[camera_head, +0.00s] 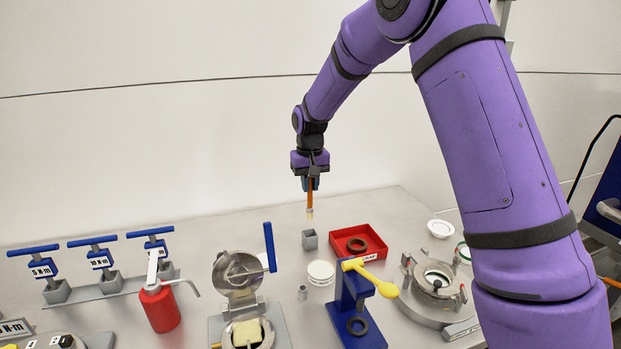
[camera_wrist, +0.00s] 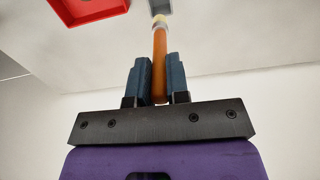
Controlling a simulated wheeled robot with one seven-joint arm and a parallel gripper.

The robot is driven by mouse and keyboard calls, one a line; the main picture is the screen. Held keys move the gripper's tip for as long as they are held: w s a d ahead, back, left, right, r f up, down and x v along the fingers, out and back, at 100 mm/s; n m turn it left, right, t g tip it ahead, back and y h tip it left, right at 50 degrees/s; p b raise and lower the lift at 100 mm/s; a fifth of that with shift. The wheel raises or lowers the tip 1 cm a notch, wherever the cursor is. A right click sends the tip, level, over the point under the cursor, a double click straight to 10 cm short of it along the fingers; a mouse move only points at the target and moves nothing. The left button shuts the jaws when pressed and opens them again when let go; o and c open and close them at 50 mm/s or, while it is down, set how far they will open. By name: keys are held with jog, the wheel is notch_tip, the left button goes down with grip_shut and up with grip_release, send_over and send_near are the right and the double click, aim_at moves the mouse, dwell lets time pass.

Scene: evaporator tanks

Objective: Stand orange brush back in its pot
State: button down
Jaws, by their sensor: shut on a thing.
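My gripper (camera_head: 310,184) is shut on the orange brush (camera_head: 310,196), which hangs upright with its pale tip pointing down. In the wrist view the brush (camera_wrist: 159,60) is held between the two blue fingers (camera_wrist: 159,80). The small grey square pot (camera_head: 310,240) stands on the bench below the brush, with a clear gap between the brush tip and the pot. In the wrist view part of the grey pot (camera_wrist: 162,6) shows at the top edge, just beyond the brush tip. The inside of the pot is mostly hidden.
A red tray (camera_head: 374,232) with a dark ring stands right of the pot. A white round lid (camera_head: 321,270) and a blue stand with a yellow lever (camera_head: 350,300) are nearer. A hinged grey vessel (camera_head: 238,275) and red can (camera_head: 160,308) are at left. Bench behind the pot is clear.

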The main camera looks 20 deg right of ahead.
aim_at(310, 208)
jog(key=shift+f, duration=4.4)
jog(key=c, duration=1)
grip_release()
jog(key=shift+r, duration=0.1)
